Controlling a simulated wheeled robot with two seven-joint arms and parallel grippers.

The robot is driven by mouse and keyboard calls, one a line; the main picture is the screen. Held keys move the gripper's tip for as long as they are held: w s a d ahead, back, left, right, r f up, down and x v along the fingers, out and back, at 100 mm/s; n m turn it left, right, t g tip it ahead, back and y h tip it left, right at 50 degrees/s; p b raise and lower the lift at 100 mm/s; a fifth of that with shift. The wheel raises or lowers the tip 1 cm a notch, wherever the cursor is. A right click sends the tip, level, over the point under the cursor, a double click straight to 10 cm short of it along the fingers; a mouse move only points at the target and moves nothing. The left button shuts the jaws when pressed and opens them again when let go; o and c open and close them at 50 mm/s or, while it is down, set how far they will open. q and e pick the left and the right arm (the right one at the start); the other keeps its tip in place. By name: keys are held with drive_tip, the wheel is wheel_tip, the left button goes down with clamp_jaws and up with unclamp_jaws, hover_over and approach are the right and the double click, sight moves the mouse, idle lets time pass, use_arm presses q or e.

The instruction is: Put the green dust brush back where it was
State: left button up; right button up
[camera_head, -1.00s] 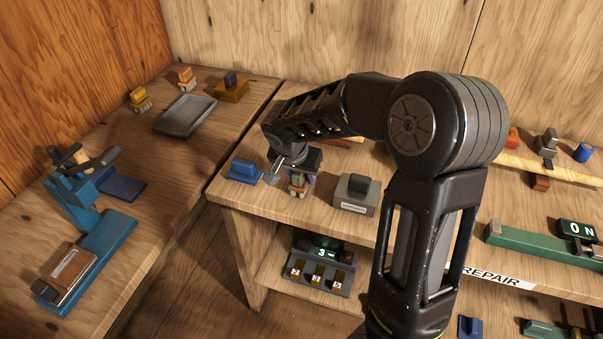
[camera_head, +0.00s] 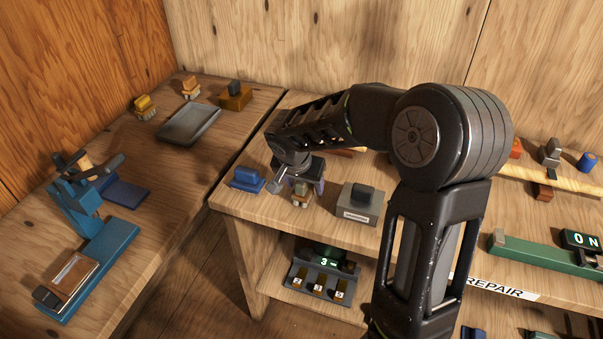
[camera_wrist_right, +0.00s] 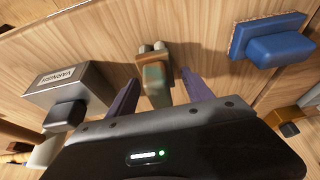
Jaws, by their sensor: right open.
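A small brush (camera_head: 300,197) stands on the middle bench, with a brown block and pale bristle tufts. In the right wrist view its worn handle looks greenish (camera_wrist_right: 155,82) and points toward my gripper. My right gripper (camera_head: 304,184) is open over it, with the purple fingers (camera_wrist_right: 160,92) on either side of the handle. I cannot tell whether a finger touches it. My left gripper is not in view.
A blue brush or block (camera_head: 247,179) lies to the left and a grey VARNISH box (camera_head: 357,205) stands to the right, both close by. A grey tray (camera_head: 188,125) and a blue clamp-like device (camera_head: 100,250) are on the left bench. A gap separates the benches.

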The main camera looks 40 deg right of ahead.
drive_tip(key=v, duration=1.2)
drive_tip(key=shift+b, duration=0.45)
